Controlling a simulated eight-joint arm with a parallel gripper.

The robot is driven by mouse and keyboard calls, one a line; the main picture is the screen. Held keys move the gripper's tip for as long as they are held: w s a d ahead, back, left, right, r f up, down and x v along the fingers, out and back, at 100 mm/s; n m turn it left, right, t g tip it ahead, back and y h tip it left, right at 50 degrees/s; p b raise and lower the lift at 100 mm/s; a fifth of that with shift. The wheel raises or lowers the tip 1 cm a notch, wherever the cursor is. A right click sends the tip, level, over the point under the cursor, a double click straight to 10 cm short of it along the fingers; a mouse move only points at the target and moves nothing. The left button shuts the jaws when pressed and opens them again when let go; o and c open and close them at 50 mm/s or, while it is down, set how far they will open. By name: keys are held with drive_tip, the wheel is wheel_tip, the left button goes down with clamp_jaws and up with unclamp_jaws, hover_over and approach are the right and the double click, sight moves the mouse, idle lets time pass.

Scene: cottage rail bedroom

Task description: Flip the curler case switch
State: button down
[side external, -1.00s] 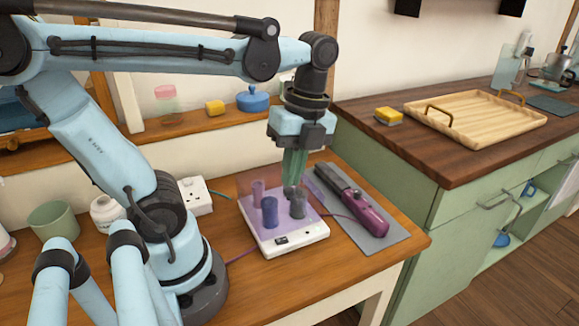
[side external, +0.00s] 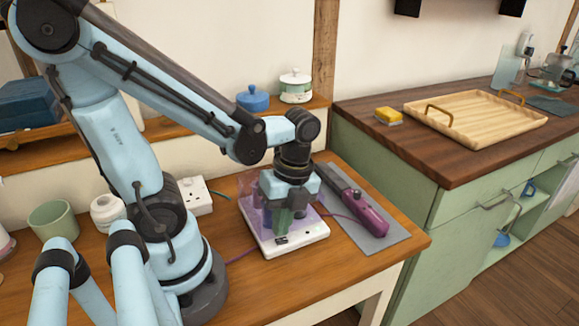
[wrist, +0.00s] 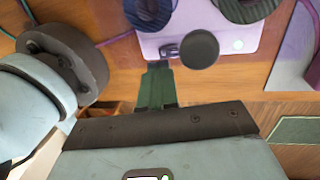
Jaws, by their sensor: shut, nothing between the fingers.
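The curler case is a white base (side external: 262,246) with a see-through purple lid (side external: 249,190), on the wooden table. Its small dark switch (side external: 281,240) is on the front edge; it also shows in the wrist view (wrist: 168,50), partly hidden by the fingertips. My gripper (side external: 282,231) is shut and empty, pointing down with its green fingers at the front edge, right by the switch. In the wrist view the fingertips (wrist: 157,66) overlap the case's edge beside the switch. I cannot tell whether they touch it or which way it is set. My gripper hides most of the rollers.
A purple curling iron (side external: 368,212) lies on a grey mat (side external: 378,238) right of the case. A white socket box (side external: 196,196), a white jar (side external: 106,210) and a green cup (side external: 52,220) stand to the left. The table's front right is clear.

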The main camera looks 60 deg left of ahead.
sight(282, 241)
drive_tip(key=shift+s+f, duration=0.2)
drive_tip(key=shift+f, duration=0.95)
drive_tip(key=shift+s, duration=0.1)
drive_tip(key=shift+f+t, duration=0.2)
drive_tip(key=shift+t, duration=0.4)
drive_tip(key=shift+w+r, duration=0.15)
drive_tip(key=shift+w, duration=0.65)
